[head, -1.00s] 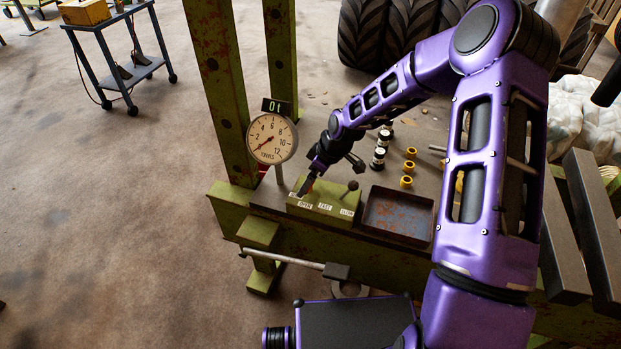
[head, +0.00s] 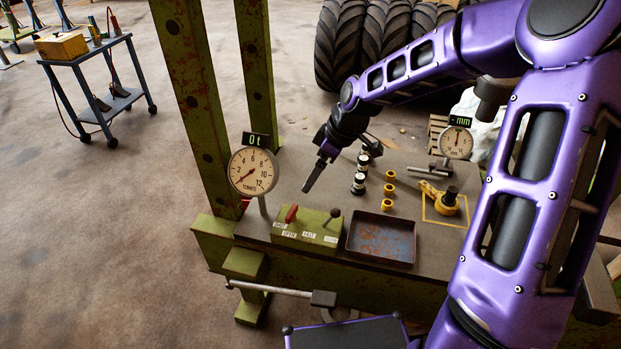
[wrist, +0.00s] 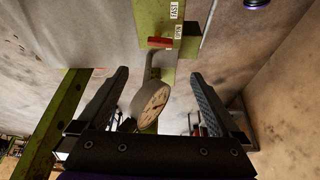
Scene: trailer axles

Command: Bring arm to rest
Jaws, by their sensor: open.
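My arm is purple and reaches from the right side of the head view over the bench. My gripper (head: 314,177) hangs above the bench top, a little above and behind the green control box (head: 308,232), apart from it. In the wrist view my gripper (wrist: 160,95) shows two dark fingers spread wide with nothing held between them. The control box carries a red lever (head: 291,213) at its left and a dark knobbed lever (head: 331,216) at its right. The red lever also shows in the wrist view (wrist: 160,42). The tonnes gauge (head: 252,171) reads "0t" on its display.
The bench top holds a rusty tray (head: 381,238), several small yellow and black-and-white parts, a yellow fitting (head: 447,201) and a mm gauge (head: 457,143). Green posts (head: 192,100) rise at the left. Large tyres (head: 370,45) and a trolley (head: 95,85) stand behind. Open floor lies left.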

